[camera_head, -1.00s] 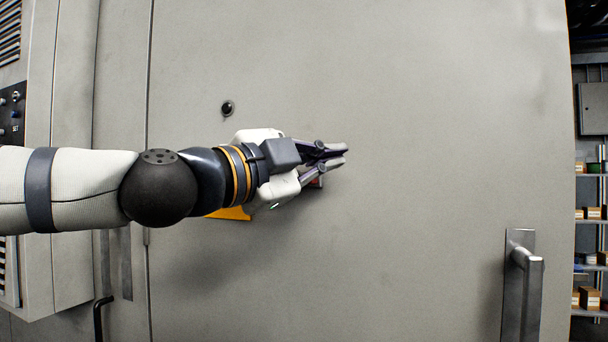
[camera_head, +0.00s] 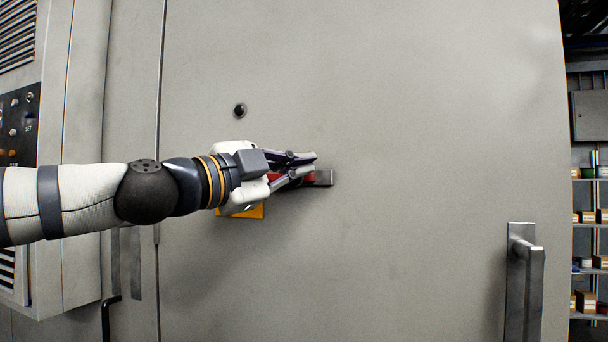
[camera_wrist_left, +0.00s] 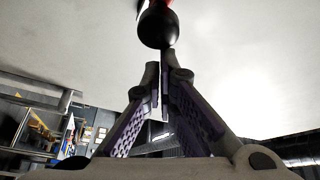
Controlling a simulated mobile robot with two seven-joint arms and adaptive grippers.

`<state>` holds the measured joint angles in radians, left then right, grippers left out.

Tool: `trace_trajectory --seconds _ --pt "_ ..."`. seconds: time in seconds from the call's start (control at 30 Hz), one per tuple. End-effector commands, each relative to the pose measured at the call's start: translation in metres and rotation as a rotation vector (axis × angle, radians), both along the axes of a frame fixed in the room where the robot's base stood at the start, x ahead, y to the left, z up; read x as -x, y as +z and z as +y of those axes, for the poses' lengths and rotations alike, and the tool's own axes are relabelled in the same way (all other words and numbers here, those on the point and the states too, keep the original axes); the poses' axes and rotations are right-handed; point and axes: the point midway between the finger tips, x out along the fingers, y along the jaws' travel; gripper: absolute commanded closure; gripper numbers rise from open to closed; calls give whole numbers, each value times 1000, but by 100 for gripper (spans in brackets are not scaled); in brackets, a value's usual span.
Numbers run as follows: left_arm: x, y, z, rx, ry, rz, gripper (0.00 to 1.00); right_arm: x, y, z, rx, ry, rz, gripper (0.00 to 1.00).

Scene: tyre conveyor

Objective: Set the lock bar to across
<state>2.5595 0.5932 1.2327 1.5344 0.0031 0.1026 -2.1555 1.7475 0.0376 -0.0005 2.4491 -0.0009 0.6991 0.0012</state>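The part I can see lies level. My left gripper (camera_head: 314,162) is in front of it and a little above, its fingers pointing right. In the left wrist view the fingertips (camera_wrist_left: 161,75) are nearly together with only a thin gap and nothing held between them. A black rounded end with red above it (camera_wrist_left: 157,25) is just beyond the tips; I cannot tell if they touch. My right gripper is not in view.
The large grey door (camera_head: 400,90) fills the middle. A yellow plate (camera_head: 254,211) is partly behind my left gripper. A metal door handle (camera_head: 524,285) stands at lower right. A control panel (camera_head: 18,125) is at left, shelves with boxes (camera_head: 588,217) at right.

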Motion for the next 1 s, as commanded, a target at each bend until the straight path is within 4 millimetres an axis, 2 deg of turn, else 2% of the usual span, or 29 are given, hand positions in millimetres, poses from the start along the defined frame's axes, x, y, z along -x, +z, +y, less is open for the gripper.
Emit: trace_trajectory --seconds 0.03,0.2,0.6,0.67,0.83,1.0 --pt "-12 -8 8 0 6 8 100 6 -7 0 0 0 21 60" --pt "-15 -4 25 -2 3 5 100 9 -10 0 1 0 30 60" --pt "-14 -1 25 -3 2 3 100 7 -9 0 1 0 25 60" --pt "-11 3 21 -4 2 2 100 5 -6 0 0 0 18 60" --pt "5 28 -1 -7 2 -14 100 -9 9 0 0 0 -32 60" --pt "30 12 32 -2 6 -1 100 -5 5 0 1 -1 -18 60"
